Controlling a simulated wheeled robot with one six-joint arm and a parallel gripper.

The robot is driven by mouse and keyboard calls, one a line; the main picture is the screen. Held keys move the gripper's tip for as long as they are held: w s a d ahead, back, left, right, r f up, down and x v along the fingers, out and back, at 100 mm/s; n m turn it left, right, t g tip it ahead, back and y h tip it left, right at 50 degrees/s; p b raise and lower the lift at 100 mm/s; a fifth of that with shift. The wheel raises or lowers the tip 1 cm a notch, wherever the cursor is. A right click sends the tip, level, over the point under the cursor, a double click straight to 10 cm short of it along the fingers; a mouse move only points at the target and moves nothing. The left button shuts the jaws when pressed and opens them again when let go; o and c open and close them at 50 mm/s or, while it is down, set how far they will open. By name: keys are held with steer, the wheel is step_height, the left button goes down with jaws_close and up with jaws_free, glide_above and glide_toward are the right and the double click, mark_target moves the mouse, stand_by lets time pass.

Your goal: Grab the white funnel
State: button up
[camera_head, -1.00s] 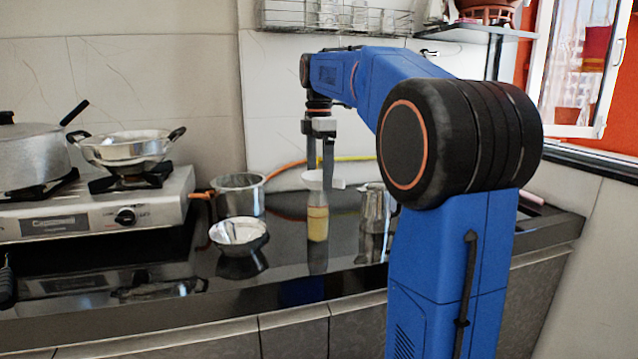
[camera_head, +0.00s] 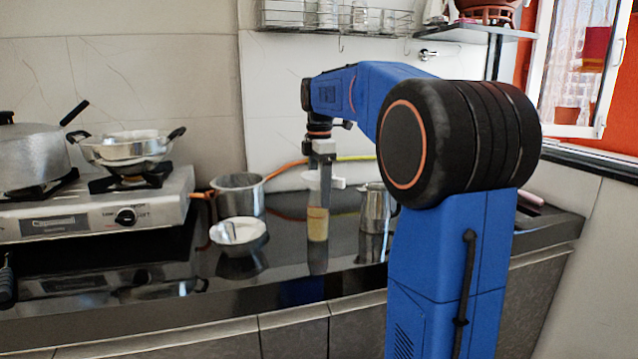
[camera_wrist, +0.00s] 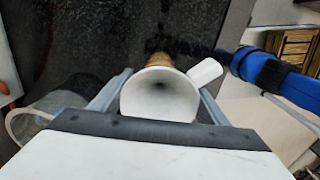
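The white funnel (camera_head: 312,178) sits upright in the mouth of a clear bottle (camera_head: 317,224) holding yellowish contents, on the dark counter. Its tab handle points right. In the wrist view the funnel (camera_wrist: 158,97) fills the middle, its wide mouth facing the camera. My gripper (camera_head: 325,200) points down at the funnel's height. In the wrist view my gripper (camera_wrist: 167,85) is open, with one finger on each side of the funnel and narrow gaps seeming to show. The funnel's lower part and much of the bottle are hidden there.
A metal bowl (camera_head: 238,232) and a saucepan (camera_head: 238,194) stand left of the bottle. A metal jug (camera_head: 375,208) stands close on its right. A gas stove (camera_head: 95,207) with pots is at left. A wire rack (camera_head: 335,17) hangs above.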

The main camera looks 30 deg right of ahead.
steer(key=shift+c, duration=0.8)
steer(key=shift+r, duration=0.1)
